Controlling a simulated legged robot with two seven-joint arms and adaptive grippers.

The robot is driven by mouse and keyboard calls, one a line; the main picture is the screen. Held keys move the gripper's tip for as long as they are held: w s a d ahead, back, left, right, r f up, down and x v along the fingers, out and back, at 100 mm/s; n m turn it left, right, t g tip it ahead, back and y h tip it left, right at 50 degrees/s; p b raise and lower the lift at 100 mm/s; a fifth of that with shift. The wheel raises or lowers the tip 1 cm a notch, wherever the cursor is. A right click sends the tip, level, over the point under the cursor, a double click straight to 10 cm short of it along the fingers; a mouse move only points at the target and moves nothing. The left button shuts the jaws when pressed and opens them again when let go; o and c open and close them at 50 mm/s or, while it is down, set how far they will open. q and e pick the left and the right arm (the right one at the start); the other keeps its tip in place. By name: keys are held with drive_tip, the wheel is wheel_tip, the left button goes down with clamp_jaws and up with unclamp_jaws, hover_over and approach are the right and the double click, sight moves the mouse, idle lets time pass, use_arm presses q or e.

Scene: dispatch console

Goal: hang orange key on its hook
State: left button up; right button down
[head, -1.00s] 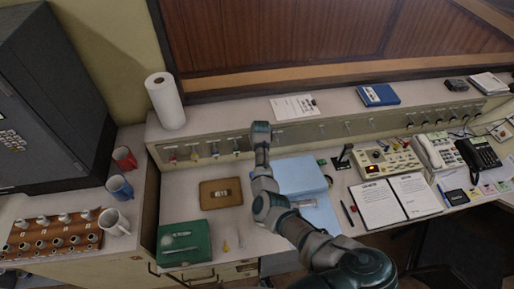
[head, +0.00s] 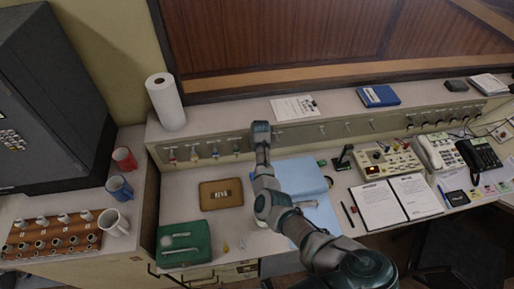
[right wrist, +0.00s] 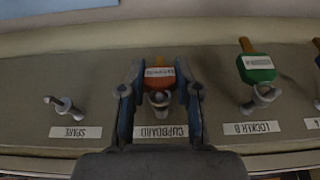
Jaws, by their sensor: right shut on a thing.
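The orange key (right wrist: 161,84) shows in the right wrist view between the fingers of my right gripper (right wrist: 160,68). Its orange tag has a white label too small to read surely. My right gripper is shut on it. The key is in front of the metal hook (right wrist: 158,101) above the CUPBOARD label (right wrist: 161,131), which appears upside down. I cannot tell whether the key is on the hook or just before it. In the head view my right gripper (head: 261,128) is at the hook panel (head: 330,130), and the key is hidden there. My left gripper is not in view.
A green-tagged key (right wrist: 255,70) hangs at the LOCKER B hook on one side; the SPARE hook (right wrist: 64,107) on the other is empty. A paper roll (head: 165,101) stands on the ledge.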

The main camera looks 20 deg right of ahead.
drive_tip(key=shift+w+d+r, duration=0.2)
drive_tip(key=shift+w+r, duration=0.2)
drive_tip(key=c, duration=1.2)
unclamp_jaws()
drive_tip(key=o, duration=0.4)
drive_tip(key=shift+f, duration=0.1)
drive_tip(key=shift+o, duration=0.3)
drive_tip(key=shift+w+f, duration=0.15)
drive_tip(key=shift+f, duration=0.15)
drive_tip(key=shift+s, duration=0.25)
drive_tip(key=shift+r, duration=0.1)
